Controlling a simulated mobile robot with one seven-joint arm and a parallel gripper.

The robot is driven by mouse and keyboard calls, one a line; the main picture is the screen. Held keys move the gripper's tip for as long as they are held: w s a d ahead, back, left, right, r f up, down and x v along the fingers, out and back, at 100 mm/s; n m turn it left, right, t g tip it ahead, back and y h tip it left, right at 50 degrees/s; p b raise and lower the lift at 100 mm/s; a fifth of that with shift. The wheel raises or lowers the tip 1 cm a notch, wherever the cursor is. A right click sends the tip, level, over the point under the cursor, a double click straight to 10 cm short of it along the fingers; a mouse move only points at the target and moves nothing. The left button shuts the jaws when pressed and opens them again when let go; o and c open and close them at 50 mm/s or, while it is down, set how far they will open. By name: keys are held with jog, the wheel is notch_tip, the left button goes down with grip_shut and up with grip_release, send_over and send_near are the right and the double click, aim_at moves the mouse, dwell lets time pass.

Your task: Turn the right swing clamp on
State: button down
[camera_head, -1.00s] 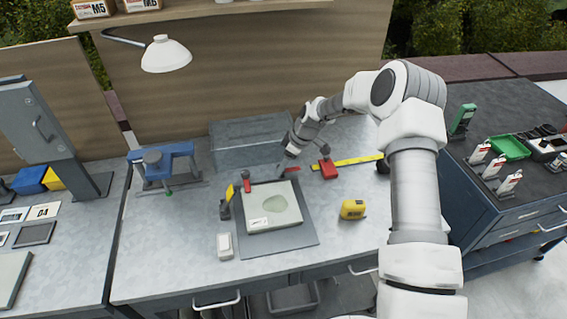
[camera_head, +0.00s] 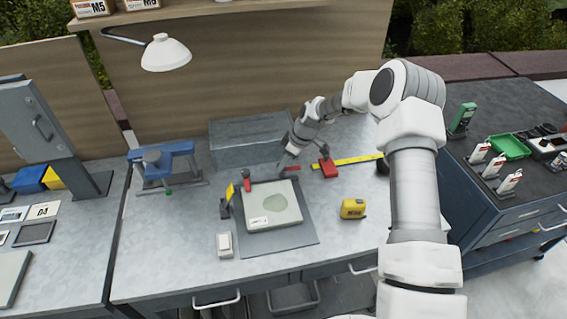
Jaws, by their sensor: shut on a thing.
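A grey plate (camera_head: 258,224) with a rounded pale green patch and a small white label lies on a dark mat (camera_head: 304,235) on the bench. The right swing clamp (camera_head: 292,168) shows as a small red bar at the plate's back right corner. My gripper (camera_head: 283,168) reaches down to it from behind and is shut on it; the fingertips are small and partly hidden. Another clamp (camera_head: 225,207), dark with a yellow part, stands at the plate's left edge. A small red piece (camera_head: 247,184) stands at the plate's back left corner.
A red block (camera_head: 328,169) and a yellow strip (camera_head: 358,161) lie right of my gripper. A yellow tape measure (camera_head: 352,208) and a white box (camera_head: 225,244) stand near the plate. A grey box (camera_head: 250,140) stands behind. The front right bench is clear.

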jog(key=shift+f+m+b, duration=0.1)
jog(key=shift+m+b, duration=0.2)
jog(key=shift+b, duration=0.1)
jog(key=m+b, duration=0.1)
jog(key=m+t+b, duration=0.1)
jog(key=m, duration=0.1)
jog(key=shift+s+a+f+h+b, duration=0.1)
jog(key=shift+s+a+h+b, duration=0.05)
jog(key=shift+h+b, duration=0.2)
jog(key=m+b, duration=0.1)
jog(key=m+t+h+b, duration=0.1)
jog(key=m, duration=0.1)
jog(key=m+b, duration=0.1)
jog(key=m, duration=0.1)
jog(key=shift+s+a+h, duration=0.1)
jog(key=shift+a+h, duration=0.15)
jog(key=shift+h, duration=0.1)
jog(key=m, duration=0.2)
jog(key=m+h+b, duration=0.1)
jog(key=m, duration=0.1)
jog(key=shift+a+r+m+t+h, duration=0.2)
jog(key=shift+m+t+h, duration=0.1)
jog(key=shift+m+t, duration=0.1)
jog(key=shift+m+h, duration=0.7)
jog(key=shift+m, duration=1.1)
jog(key=c, duration=0.6)
grip_release()
